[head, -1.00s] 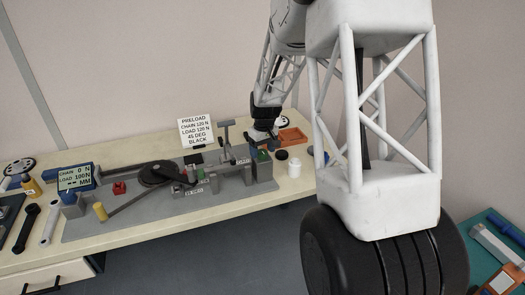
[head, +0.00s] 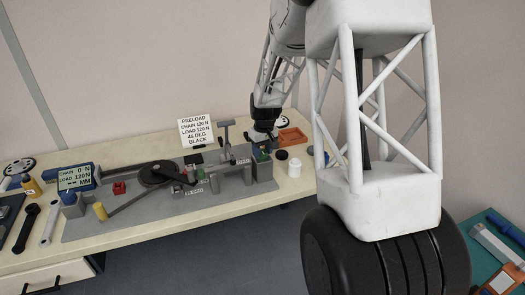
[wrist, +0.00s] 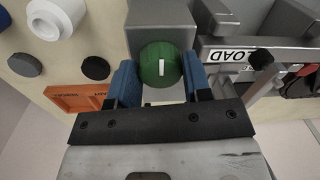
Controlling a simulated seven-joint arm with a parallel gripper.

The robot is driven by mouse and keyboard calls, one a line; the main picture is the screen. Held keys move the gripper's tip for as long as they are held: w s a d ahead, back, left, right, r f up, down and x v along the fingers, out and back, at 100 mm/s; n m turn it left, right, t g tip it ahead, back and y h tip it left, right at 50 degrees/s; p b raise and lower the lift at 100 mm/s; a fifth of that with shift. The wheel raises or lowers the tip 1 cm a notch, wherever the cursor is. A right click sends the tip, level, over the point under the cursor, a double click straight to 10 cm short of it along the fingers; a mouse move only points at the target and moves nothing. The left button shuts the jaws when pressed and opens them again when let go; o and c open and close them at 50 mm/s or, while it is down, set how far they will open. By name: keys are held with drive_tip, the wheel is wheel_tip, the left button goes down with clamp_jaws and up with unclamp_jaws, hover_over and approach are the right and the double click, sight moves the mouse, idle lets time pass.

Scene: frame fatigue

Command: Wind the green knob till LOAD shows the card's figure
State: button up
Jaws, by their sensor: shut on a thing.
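The green knob (wrist: 160,66) shows in the wrist view on the front of a grey block, its white mark pointing straight up and down. My gripper (wrist: 160,84) has its blue fingers on both sides of the knob and is shut on it. In the head view my gripper (head: 262,143) is at the right end of the grey rig (head: 130,218), and the knob is small there. The display (head: 74,178) reads CHAIN 0 N and LOAD 120 N. The white card (head: 195,131) reads PRELOAD, CHAIN 120 N, LOAD 120 N, 45 DEG, BLACK.
An orange tray (head: 292,137) and a white jar (head: 294,167) stand close to my gripper on the right. The rig holds a black crank (head: 157,174) and a red block (head: 118,188). Wrenches (head: 50,222) lie at the left of the bench.

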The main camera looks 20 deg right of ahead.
sight(263, 151)
drive_tip(key=shift+m, duration=1.9)
drive_tip(key=o, duration=0.9)
drive_tip(key=shift+o, duration=0.2)
drive_tip(key=shift+r, duration=0.1)
drive_tip(key=shift+d+r, duration=0.2)
drive_tip(key=shift+r, duration=3.6)
drive_tip(key=shift+s+r, duration=0.1)
